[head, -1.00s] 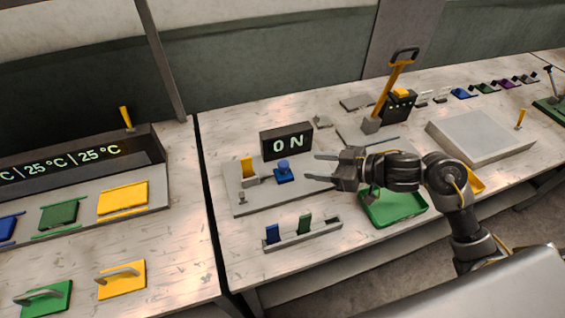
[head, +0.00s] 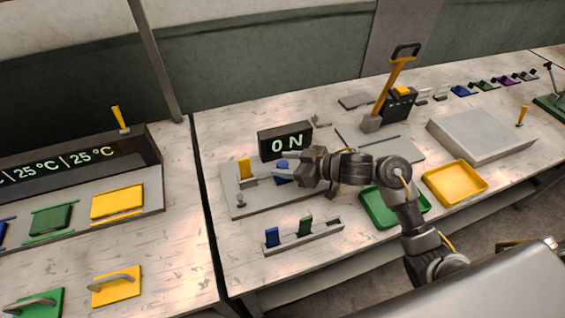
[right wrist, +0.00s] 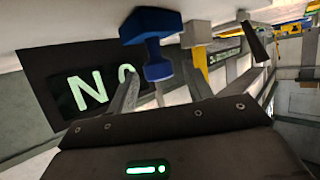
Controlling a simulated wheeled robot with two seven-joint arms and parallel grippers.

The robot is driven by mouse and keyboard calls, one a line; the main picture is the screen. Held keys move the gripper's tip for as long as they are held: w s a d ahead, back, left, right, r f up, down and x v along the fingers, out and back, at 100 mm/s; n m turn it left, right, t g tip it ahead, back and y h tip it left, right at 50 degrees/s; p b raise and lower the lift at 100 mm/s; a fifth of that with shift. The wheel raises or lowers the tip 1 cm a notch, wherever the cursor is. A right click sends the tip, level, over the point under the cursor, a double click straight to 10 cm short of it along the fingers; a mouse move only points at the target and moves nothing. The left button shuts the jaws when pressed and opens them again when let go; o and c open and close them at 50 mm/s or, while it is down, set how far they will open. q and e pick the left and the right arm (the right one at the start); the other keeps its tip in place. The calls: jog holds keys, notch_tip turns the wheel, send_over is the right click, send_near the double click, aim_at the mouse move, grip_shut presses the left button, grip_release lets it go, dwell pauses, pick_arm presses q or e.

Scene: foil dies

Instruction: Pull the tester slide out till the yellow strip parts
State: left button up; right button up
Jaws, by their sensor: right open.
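Contact cannot be told. My left gripper is out of view.
A rack (head: 305,234) with blue and green pieces stands in front of the tester. Green (head: 378,212) and yellow (head: 455,184) trays lie to the right. A yellow-handled lever (head: 392,88) stands behind. Another bench with coloured plates is at left.

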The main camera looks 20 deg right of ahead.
jog(key=shift+w+a+f, duration=0.3)
jog(key=shift+w+a, duration=0.15)
jog(key=shift+a, duration=0.05)
grip_shut()
